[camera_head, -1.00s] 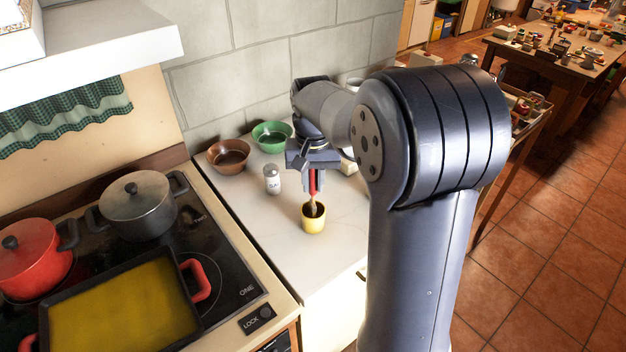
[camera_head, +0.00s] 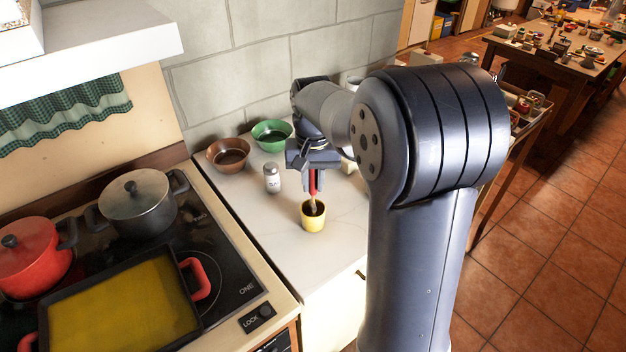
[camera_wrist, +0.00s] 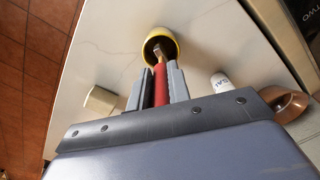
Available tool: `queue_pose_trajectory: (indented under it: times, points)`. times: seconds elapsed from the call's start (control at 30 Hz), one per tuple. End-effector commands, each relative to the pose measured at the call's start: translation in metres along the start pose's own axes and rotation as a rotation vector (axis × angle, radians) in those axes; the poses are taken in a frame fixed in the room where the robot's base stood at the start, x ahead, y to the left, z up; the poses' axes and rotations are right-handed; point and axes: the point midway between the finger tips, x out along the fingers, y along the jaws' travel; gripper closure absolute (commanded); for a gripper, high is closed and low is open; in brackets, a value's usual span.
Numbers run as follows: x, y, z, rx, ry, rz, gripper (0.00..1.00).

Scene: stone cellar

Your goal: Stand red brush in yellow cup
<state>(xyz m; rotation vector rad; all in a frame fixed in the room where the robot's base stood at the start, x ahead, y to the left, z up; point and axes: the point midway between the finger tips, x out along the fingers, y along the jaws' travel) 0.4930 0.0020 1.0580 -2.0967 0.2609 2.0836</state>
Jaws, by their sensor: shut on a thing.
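The yellow cup (camera_head: 313,218) stands upright on the white counter below my gripper (camera_head: 313,185). My gripper is shut on the red brush (camera_head: 314,180) and holds it upright by its red handle. The brush's lower, tan end reaches into the mouth of the cup. In the wrist view, the red brush (camera_wrist: 161,84) sits between the two fingers (camera_wrist: 159,88), and its tip is inside the yellow cup (camera_wrist: 160,40). Whether the tip touches the cup's bottom is hidden.
A white shaker (camera_head: 272,178) stands left of the cup. A brown bowl (camera_head: 229,154) and a green bowl (camera_head: 271,136) stand behind it. The stove with a grey pot (camera_head: 138,205), a red pot (camera_head: 33,258) and a yellow-filled pan (camera_head: 122,305) is at left.

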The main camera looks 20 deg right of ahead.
Motion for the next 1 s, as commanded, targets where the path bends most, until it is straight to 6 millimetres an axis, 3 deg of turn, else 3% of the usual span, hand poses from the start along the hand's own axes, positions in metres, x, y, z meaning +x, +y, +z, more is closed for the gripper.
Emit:
queue_pose_trajectory:
  times: [0.17, 0.2, 0.5, 1.0]
  points:
    - [0.0, 0.0, 0.0, 0.0, 0.0, 0.0, 1.0]
    - [0.0, 0.0, 0.0, 0.0, 0.0, 0.0, 0.8]
    - [0.0, 0.0, 0.0, 0.0, 0.0, 0.0, 0.56]
    - [0.0, 0.0, 0.0, 0.0, 0.0, 0.0, 0.56]
